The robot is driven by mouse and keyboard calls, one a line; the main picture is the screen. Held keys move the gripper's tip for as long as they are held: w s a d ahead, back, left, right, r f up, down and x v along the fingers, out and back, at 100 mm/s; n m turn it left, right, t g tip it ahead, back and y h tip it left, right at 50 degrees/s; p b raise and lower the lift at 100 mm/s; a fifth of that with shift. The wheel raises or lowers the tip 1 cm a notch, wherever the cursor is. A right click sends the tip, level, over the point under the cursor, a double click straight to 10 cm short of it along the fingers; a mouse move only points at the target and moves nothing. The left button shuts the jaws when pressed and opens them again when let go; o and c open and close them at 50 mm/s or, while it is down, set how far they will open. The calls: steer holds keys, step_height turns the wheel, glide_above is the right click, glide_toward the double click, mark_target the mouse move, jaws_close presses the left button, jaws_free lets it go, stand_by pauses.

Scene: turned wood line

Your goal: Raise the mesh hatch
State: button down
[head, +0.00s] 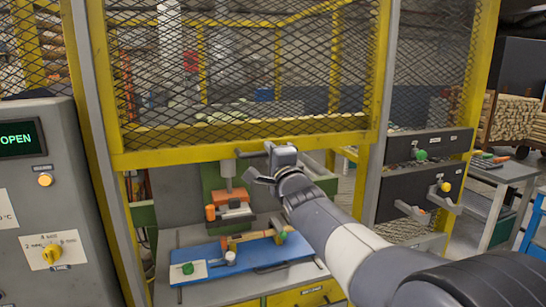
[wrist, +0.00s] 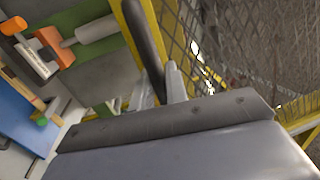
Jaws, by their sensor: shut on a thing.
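The mesh hatch (head: 240,148) is a dark wire panel in a yellow frame. Its lower rail stands above an open gap, with the machine visible beneath. My gripper (head: 272,160) is at the middle of this rail, shut on the hatch's dark handle (head: 250,154). In the wrist view the handle (wrist: 146,40) runs up as a dark bar beside the light grey fingers (wrist: 172,82), with the yellow frame and mesh behind. The wrist body hides much of the lower part of that view, and my gripper hides part of the handle.
Under the hatch are an orange clamp (head: 230,212) and a blue board (head: 205,254) with small parts. A control box (head: 40,200) reading OPEN stands left. Dark panels with a green knob (head: 421,155) and a yellow knob (head: 445,187) are right, near my arm.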

steer(key=c, duration=1.5)
jaws_free()
steer(key=shift+f, duration=0.1)
steer(key=b+v, duration=0.3)
steer(key=v, duration=0.7)
steer(key=shift+s, duration=0.4)
steer(key=shift+d, duration=0.15)
steer(key=p+x, duration=0.2)
steer(key=x, duration=0.8)
steer(key=shift+w+p, duration=0.1)
steer(key=shift+p, duration=0.3)
steer(key=shift+w, duration=0.35)
steer(key=shift+a, duration=0.2)
steer(key=shift+f, duration=0.1)
